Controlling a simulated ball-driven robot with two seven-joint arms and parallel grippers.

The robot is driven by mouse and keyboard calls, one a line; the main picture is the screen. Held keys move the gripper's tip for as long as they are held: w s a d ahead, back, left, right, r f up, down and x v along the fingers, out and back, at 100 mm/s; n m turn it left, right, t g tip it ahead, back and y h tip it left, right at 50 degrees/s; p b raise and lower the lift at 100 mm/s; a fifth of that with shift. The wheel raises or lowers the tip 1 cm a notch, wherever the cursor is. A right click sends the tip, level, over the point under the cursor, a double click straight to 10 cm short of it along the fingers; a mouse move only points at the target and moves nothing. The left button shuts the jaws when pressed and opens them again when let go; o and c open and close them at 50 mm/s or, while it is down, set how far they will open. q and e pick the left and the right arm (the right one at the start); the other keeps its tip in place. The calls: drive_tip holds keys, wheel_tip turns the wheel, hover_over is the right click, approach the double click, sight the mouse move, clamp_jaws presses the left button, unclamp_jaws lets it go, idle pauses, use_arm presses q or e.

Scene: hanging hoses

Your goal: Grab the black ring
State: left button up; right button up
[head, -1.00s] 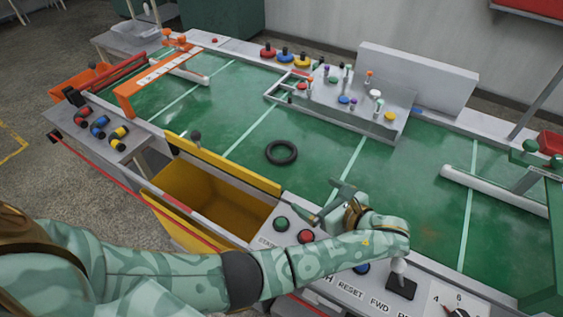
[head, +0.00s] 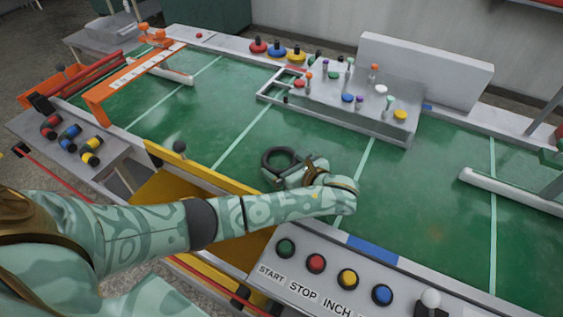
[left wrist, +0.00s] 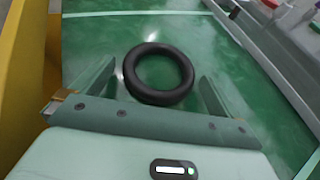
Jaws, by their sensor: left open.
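The black ring (head: 271,155) lies flat on the green table surface, near the yellow bin's edge. In the head view its near right part is hidden behind my left gripper (head: 284,171). In the left wrist view the whole ring (left wrist: 132,68) shows just ahead of and between the two fingers of my left gripper (left wrist: 158,88). The fingers are open, one on each side of the ring, and hold nothing. I cannot tell whether they touch it. My right gripper is not in view.
The yellow bin (head: 232,182) borders the table on the near left. A button panel (head: 330,277) runs along the near edge. A grey stand with coloured pegs (head: 345,108) stands behind the ring. An orange gantry (head: 140,77) is at far left. Green surface right of the ring is clear.

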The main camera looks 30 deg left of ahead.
use_arm(q)
drive_tip(key=shift+x, duration=0.75)
drive_tip(key=shift+d, duration=0.1)
drive_tip(key=c, duration=0.8)
drive_tip(key=shift+c, duration=0.2)
